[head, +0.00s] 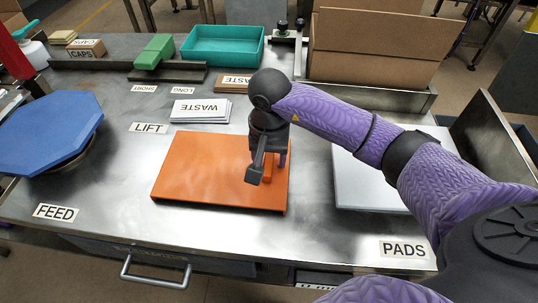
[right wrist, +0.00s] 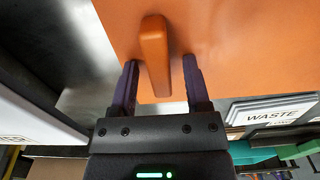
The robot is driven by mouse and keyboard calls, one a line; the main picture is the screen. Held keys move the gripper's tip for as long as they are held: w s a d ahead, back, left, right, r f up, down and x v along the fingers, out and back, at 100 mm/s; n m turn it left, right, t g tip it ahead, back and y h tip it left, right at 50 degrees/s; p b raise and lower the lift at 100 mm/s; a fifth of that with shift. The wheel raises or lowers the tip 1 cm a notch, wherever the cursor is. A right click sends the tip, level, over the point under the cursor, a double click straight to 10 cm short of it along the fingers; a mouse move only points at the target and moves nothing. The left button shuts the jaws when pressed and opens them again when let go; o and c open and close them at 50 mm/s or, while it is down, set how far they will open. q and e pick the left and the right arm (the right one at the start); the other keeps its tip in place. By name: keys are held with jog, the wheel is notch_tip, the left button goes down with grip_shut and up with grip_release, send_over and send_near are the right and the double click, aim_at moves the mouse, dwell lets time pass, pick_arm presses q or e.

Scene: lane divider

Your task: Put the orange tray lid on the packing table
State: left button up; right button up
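The orange tray lid (head: 205,170) lies flat on the metal packing table (head: 110,210), near the middle, by the LIFT label. It fills much of the right wrist view (right wrist: 240,40). Its raised orange handle (right wrist: 155,55) stands near its right end in the head view. My right gripper (head: 268,172) is over that end, pointing down. In the right wrist view its two fingers (right wrist: 160,65) are apart, one on each side of the handle, with a gap on both sides. My left gripper is not in view.
White pads (head: 370,185) lie to the right, partly behind my right arm. A blue octagonal plate (head: 45,130) is at the left. WASTE cards (head: 202,110), a teal tray (head: 222,45), a green block (head: 155,52) and a cardboard box (head: 375,50) stand behind. The front left is clear.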

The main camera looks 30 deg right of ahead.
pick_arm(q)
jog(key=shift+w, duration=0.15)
pick_arm(e)
jog(key=shift+r, duration=0.35)
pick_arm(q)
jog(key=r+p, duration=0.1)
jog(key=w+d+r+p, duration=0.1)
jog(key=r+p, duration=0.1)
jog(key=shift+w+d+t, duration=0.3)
pick_arm(e)
notch_tip(320, 180, up, 12)
jog(key=shift+f, duration=0.2)
